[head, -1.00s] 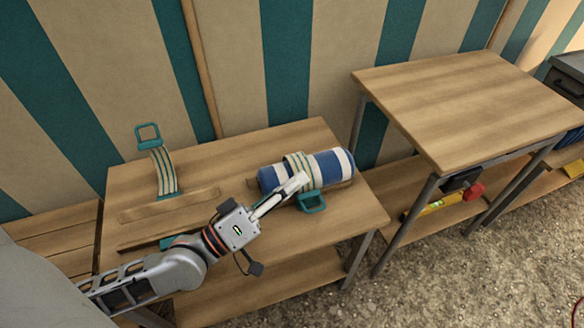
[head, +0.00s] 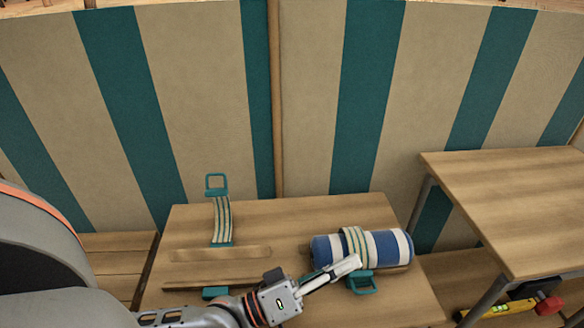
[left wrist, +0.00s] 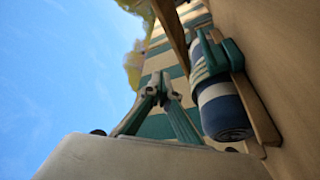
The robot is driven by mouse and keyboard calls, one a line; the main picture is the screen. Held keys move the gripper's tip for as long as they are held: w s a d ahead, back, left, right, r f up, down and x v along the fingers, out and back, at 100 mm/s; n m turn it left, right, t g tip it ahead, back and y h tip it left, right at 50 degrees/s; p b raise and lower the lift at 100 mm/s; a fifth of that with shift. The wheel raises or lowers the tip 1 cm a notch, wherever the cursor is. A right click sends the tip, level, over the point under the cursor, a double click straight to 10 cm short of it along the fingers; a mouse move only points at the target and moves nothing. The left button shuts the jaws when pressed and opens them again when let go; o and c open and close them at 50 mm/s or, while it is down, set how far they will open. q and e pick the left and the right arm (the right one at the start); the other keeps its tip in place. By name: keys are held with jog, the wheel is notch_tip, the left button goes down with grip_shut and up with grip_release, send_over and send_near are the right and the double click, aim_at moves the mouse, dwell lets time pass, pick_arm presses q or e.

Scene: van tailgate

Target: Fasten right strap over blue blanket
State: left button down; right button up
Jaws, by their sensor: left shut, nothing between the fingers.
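The rolled blue blanket (head: 393,246) with white bands lies on the low wooden table in the head view. The right strap (head: 355,241), cream and green striped, runs over the blanket. Its teal buckle loop (head: 362,283) is at the blanket's front side; I cannot tell whether it is latched. My left gripper (head: 350,264) is shut and empty, its tips beside the strap's front, just above the buckle. In the left wrist view, the gripper (left wrist: 160,88) is left of the blanket (left wrist: 222,110) and strap (left wrist: 204,66). My right gripper is not in view.
The left strap (head: 221,220) stands up from the low table (head: 290,214), its teal loop (head: 216,182) in the air. A teal catch (head: 215,293) lies in front of it near my arm. A higher table (head: 510,195) stands at right. A striped wall is behind.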

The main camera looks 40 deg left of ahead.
pick_arm(q)
jog(key=r+v, duration=0.2)
jog(key=v, duration=1.2)
jog(key=shift+s+r, duration=0.15)
jog(key=shift+s, duration=0.1)
